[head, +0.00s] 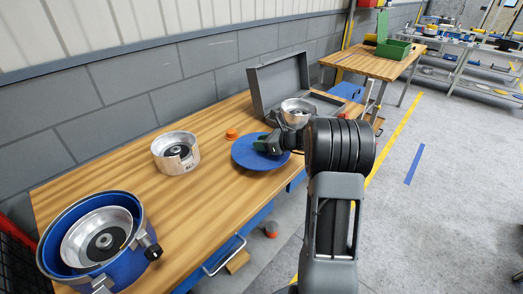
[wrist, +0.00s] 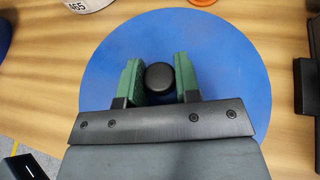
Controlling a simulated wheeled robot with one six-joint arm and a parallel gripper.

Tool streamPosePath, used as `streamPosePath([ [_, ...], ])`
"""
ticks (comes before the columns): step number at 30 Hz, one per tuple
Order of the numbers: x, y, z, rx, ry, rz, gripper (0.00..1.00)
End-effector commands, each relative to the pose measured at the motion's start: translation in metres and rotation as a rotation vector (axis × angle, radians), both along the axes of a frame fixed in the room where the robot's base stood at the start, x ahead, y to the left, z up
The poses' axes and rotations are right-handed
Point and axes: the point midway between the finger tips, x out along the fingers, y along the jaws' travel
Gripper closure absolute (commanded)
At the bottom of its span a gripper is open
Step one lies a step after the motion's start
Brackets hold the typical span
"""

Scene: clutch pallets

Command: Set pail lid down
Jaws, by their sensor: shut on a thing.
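The pail lid is a round blue disc (head: 246,154) with a black knob (wrist: 160,77) at its middle. My gripper (head: 266,144) reaches over the lid from the right. In the wrist view its green fingers (wrist: 160,84) stand on both sides of the knob, shut on it. The lid (wrist: 225,75) looks flat and is at or just above the wooden bench; I cannot tell if it touches. The blue pail (head: 128,262) stands open at the bench's near left end, with a silver clutch part (head: 100,238) inside.
A silver cylinder (head: 177,152) stands left of the lid, with an orange cap (head: 231,133) between them. Behind my gripper, an open grey case (head: 281,80) holds or backs another silver part (head: 298,111). Bare wood (head: 195,205) lies between pail and lid.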

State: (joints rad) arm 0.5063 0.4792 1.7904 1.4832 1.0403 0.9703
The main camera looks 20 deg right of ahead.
Motion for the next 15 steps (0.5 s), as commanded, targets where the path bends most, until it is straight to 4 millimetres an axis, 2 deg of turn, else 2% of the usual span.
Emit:
streamPosePath([
  [9, 0.003, -0.002, -0.034, 0.001, 0.000, 0.000, 1.00],
  [15, 0.003, -0.002, -0.034, 0.000, -0.001, -0.001, 1.00],
])
